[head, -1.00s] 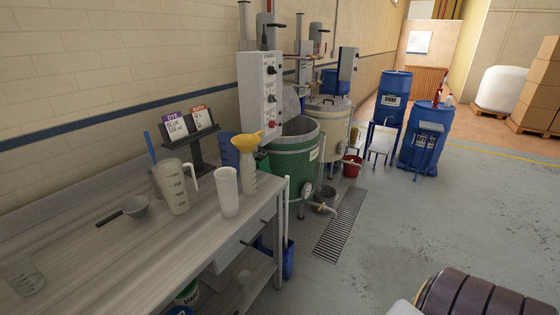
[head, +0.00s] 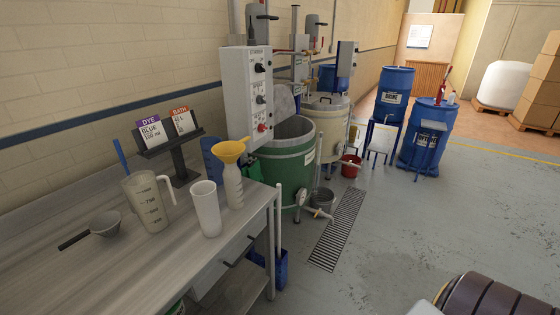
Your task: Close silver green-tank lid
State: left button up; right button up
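The green tank (head: 289,172) stands on the floor just past the far end of the workbench. Its top is open and its grey inside shows. The silver lid (head: 283,101) is raised and tilted up at the back of the rim, partly hidden behind the white control box. Neither of my grippers is in view.
A workbench (head: 110,265) fills the lower left, holding a measuring jug (head: 148,205), a white cylinder (head: 206,210) and a bottle with a yellow funnel (head: 231,150). A control box (head: 247,95) stands beside the tank. A floor drain (head: 338,228) and open floor (head: 420,225) lie right.

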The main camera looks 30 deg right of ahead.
aim_at(285, 106)
jog(key=i+l+z, duration=0.35)
jog(key=i+l, duration=0.3)
jog(key=l, duration=0.3)
jog(key=i+l+z, duration=0.3)
jog(key=i+l, duration=0.45)
